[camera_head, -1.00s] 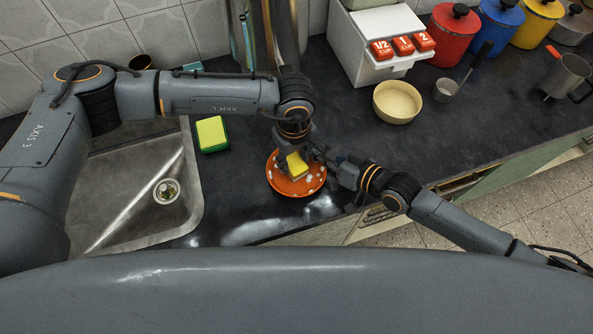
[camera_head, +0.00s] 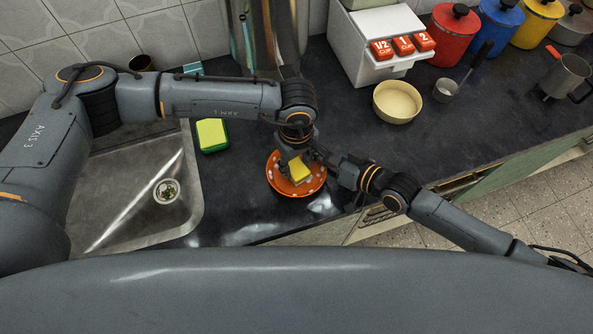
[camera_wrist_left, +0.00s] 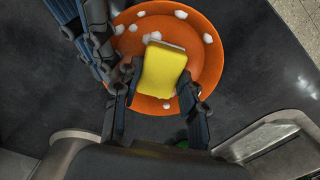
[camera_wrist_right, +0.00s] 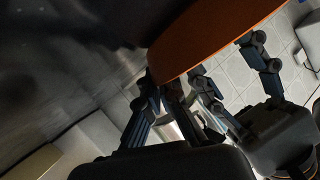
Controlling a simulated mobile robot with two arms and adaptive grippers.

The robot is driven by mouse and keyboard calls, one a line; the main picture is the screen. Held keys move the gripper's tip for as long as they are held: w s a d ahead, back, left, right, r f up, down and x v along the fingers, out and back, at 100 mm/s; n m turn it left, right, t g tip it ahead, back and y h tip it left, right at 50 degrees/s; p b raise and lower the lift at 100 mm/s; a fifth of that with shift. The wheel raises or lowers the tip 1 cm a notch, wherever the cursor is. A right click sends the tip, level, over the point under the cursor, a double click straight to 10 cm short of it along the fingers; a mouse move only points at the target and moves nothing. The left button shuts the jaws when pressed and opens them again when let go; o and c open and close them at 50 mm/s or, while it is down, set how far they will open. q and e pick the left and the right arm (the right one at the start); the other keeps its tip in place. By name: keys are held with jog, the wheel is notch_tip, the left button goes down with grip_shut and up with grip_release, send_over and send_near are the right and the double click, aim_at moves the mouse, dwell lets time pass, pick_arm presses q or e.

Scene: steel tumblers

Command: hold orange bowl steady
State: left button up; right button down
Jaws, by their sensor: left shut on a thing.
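The orange bowl (camera_head: 309,187), a shallow dish with white foam blobs, sits on the dark counter right of the sink. It also shows in the left wrist view (camera_wrist_left: 211,50). My left gripper (camera_head: 294,164) is shut on a yellow sponge (camera_head: 299,172), held inside the bowl; the sponge fills the middle of the left wrist view (camera_wrist_left: 163,72). My right gripper (camera_head: 328,161) is at the bowl's right rim. In the right wrist view its fingers (camera_wrist_right: 172,88) are at the underside and edge of the bowl (camera_wrist_right: 215,38); their grip on the rim is unclear.
A green and yellow sponge (camera_head: 212,135) lies between the bowl and the steel sink (camera_head: 130,205). The counter's front edge is close to the bowl.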

pick_arm(q)
jog(key=shift+w+a, duration=0.3)
jog(key=shift+w, duration=0.55)
jog(key=shift+f, duration=0.1)
jog(key=shift+s+d, duration=0.35)
jog(key=shift+s, duration=0.55)
jog(key=shift+s+d, duration=0.3)
jog(key=shift+s, duration=0.55)
jog(key=shift+r, duration=0.2)
jog(key=shift+r, duration=3.45)
jog(key=shift+f, duration=3.1)
